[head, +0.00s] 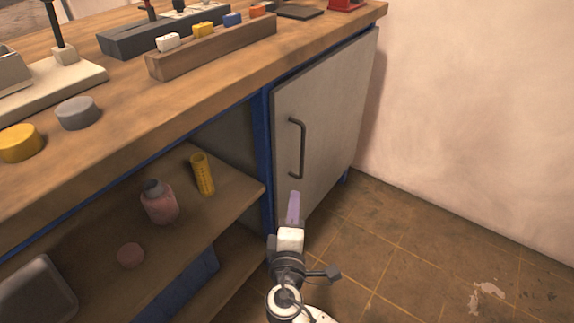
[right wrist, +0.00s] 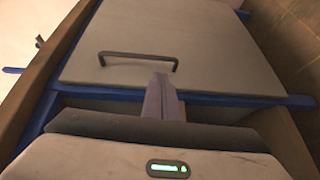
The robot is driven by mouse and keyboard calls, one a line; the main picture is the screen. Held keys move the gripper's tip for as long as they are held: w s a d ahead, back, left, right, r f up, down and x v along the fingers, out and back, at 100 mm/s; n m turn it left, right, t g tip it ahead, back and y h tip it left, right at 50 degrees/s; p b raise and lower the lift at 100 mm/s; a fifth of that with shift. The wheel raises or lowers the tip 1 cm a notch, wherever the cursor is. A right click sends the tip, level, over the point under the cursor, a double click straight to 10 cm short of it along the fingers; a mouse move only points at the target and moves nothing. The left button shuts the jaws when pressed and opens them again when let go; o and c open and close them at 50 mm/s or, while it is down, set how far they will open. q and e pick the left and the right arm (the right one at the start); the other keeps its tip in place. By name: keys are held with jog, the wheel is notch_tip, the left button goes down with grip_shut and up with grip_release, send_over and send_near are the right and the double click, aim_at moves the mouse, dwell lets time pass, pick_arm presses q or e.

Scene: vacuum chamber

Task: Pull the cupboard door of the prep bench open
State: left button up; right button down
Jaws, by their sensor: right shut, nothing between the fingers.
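The prep bench's cupboard door (head: 330,120) is a grey panel at the bench's right end, in a blue frame. It looks closed in the head view. Its dark bar handle (head: 300,148) stands upright near the door's left edge. In the right wrist view the door (right wrist: 190,35) fills the upper middle, with the handle (right wrist: 137,56) across it. My right gripper (head: 294,195) is shut and empty, its purple fingers just below the handle. In the right wrist view the fingertips (right wrist: 160,78) come close to one end of the handle; I cannot tell whether they touch. My left gripper is not in view.
The wooden worktop (head: 130,110) carries a block rack (head: 215,50) and yellow and grey discs. Open shelves (head: 190,225) left of the door hold a pink bottle (head: 159,202) and a yellow cylinder (head: 202,174). Tiled floor (head: 420,250) is clear to the right, up to the wall.

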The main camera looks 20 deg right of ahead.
jog(key=w+d+r+b, duration=0.1)
jog(key=w+d+b, duration=0.1)
jog(key=w, duration=0.8)
jog(key=shift+w+d+r+t+h, duration=0.2)
jog(key=shift+d+r+t+h, duration=0.15)
jog(key=shift+d, duration=0.15)
